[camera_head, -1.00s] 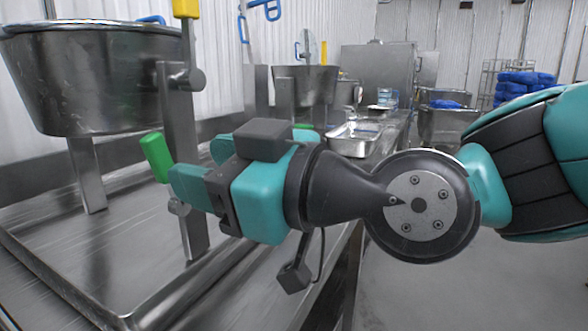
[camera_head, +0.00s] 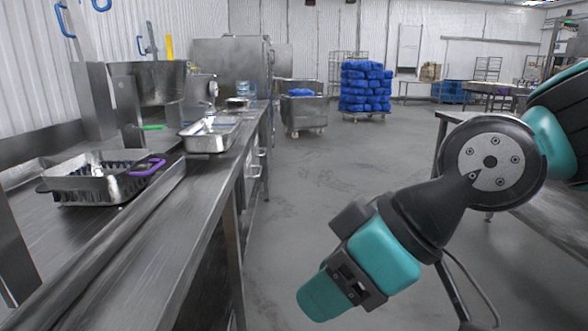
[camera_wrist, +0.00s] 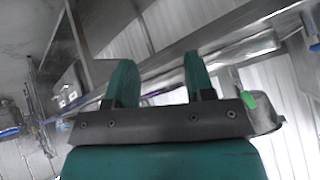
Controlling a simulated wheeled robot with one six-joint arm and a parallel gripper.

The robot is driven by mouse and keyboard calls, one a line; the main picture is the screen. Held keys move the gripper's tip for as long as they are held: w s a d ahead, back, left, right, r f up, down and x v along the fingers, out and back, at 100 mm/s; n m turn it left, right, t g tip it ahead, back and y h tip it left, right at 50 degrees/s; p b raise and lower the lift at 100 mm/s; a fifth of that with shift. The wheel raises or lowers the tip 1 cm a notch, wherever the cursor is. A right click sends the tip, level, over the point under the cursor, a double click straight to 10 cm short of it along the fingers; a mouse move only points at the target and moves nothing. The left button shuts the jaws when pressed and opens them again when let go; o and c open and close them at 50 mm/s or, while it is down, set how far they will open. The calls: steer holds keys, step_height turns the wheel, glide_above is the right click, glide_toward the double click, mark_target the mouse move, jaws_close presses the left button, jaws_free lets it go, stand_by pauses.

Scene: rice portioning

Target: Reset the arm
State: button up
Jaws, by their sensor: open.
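My gripper (camera_head: 322,298) hangs low over the open floor at the lower middle of the head view, tilted down and to the left. It is to the right of the steel counter and apart from it. In the wrist view my gripper (camera_wrist: 160,78) shows two separate teal fingers with nothing between them. It is open and empty. My arm reaches in from the right edge of the head view, bent at a round grey joint.
The steel counter (camera_head: 160,247) runs along the left. It bears a tray with a purple handle (camera_head: 100,180) and a shallow steel pan (camera_head: 210,134). A steel table (camera_head: 552,185) stands at the right, behind my arm. The aisle floor (camera_head: 320,170) is clear, with blue stacked sacks (camera_head: 366,87) far back.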

steer(key=s+d+f+m+g+h, duration=0.1)
steer(key=s+d+f+m+h, duration=0.15)
steer(key=d, duration=0.35)
steer(key=s+d+f+m+h, duration=0.1)
steer(key=s+d+f+m, duration=0.15)
steer(key=d, duration=0.25)
step_height(320, 180, up, 20)
steer(key=p, duration=1.9)
steer(key=shift+s+d+r+g+p, duration=0.15)
steer(key=shift+s+d+g+p, duration=0.05)
steer(key=shift+d+g+p, duration=0.1)
